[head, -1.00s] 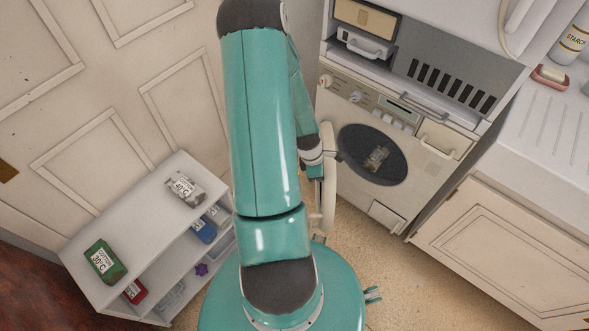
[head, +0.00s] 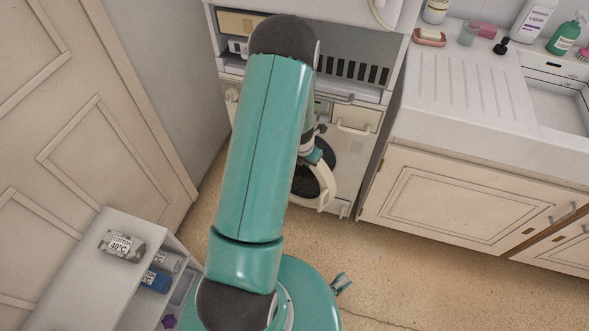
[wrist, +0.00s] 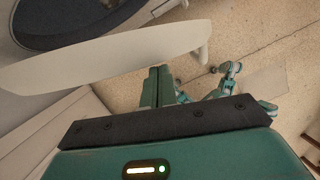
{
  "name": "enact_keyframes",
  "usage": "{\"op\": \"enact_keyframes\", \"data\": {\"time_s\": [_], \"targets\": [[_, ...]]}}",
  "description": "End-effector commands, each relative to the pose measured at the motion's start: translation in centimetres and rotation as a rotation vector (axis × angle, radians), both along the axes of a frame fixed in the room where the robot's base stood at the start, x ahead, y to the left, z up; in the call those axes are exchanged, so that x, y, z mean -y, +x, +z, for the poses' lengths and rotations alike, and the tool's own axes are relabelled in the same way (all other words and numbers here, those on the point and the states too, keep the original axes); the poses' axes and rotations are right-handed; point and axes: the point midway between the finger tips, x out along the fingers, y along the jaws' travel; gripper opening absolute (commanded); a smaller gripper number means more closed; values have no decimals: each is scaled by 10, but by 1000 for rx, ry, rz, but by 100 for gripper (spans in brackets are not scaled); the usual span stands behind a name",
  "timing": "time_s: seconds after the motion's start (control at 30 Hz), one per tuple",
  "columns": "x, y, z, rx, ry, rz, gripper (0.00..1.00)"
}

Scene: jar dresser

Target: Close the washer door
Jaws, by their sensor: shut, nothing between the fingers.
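The washer (head: 350,165) stands against the back wall in the head view. Its round dark opening (head: 304,183) is partly hidden by my arm. The white washer door (head: 327,186) stands open at an angle in front of the opening. In the wrist view the door (wrist: 105,68) is a pale, nearly edge-on panel, apart from the dark opening (wrist: 60,22) behind it. My gripper (wrist: 158,72) is shut and empty, with its fingertips close beside the door's lower edge. I cannot tell whether they touch. In the head view the fingers are hidden by my arm and the door.
A cupboard (head: 450,200) with a drainer and sink is right of the washer. Speckled floor (head: 400,280) is clear in front of the cupboard.

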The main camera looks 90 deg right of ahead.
Motion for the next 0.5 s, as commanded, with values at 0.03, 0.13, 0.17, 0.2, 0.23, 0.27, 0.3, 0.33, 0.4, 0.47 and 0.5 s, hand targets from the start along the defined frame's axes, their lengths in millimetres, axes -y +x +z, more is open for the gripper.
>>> {"op": "enact_keyframes", "data": {"time_s": [0.03, 0.13, 0.17, 0.2, 0.23, 0.27, 0.3, 0.33, 0.4, 0.47, 0.5], "targets": [[6, -9, -1, 2, -1, 16, 0], [17, -18, 0, 1, -1, 44, 0], [21, -20, -1, 2, -1, 44, 0], [24, -24, -1, 1, -1, 44, 0], [27, -25, -1, 1, 1, 44, 0], [30, -27, -1, 1, -1, 45, 0], [33, -30, -1, 0, 0, 43, 0], [35, -32, -1, 1, 1, 44, 0], [40, -35, -1, 1, 1, 44, 0], [42, -37, -1, 1, 1, 45, 0], [44, -38, -1, 1, 1, 45, 0]]}}
